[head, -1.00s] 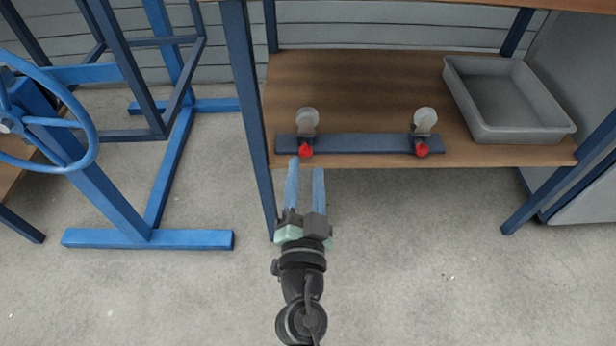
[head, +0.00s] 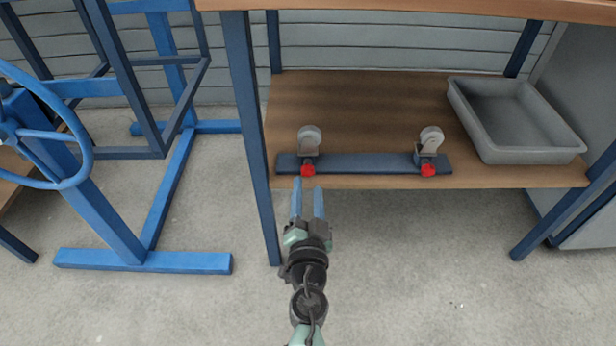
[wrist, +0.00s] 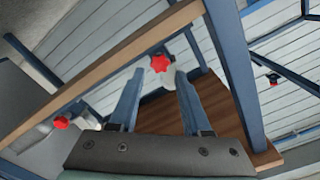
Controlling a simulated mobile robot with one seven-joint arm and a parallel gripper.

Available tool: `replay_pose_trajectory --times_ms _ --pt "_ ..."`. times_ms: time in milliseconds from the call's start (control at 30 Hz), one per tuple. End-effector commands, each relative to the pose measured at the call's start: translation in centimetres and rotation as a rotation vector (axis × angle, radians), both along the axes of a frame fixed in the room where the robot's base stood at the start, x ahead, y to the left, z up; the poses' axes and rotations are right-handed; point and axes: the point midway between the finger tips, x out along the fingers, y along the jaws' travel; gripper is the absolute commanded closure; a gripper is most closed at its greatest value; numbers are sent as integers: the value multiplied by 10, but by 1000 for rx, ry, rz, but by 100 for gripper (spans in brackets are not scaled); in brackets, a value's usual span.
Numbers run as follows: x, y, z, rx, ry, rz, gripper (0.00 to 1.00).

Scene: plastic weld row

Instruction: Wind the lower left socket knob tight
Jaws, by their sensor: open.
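The left red knob (head: 308,170) sits on the front of a dark blue bar (head: 365,164) on the lower shelf, below a caster wheel (head: 310,137) standing in its socket. My gripper (head: 307,186) is open and empty, its two blue fingers pointing at this knob from just in front of the shelf edge. In the wrist view a star-shaped red knob (wrist: 160,64) shows between and beyond the fingertips (wrist: 160,82); contact is not visible. The right red knob (head: 428,170) sits below a second caster wheel (head: 432,137); another red knob shows at the left in the wrist view (wrist: 61,123).
A grey tray (head: 520,120) stands on the right of the wooden shelf (head: 370,105). A dark blue table leg (head: 252,150) stands close to the left of my gripper. A blue frame with a handwheel (head: 75,150) is further left. The floor right of my arm is clear.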

Motion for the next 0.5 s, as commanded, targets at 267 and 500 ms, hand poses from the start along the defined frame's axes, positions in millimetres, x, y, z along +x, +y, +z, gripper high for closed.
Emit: replay_pose_trajectory --times_ms 267,500 --pt "33 0 -1 1 -2 -1 52" --pt "40 -1 -1 1 1 -1 52"
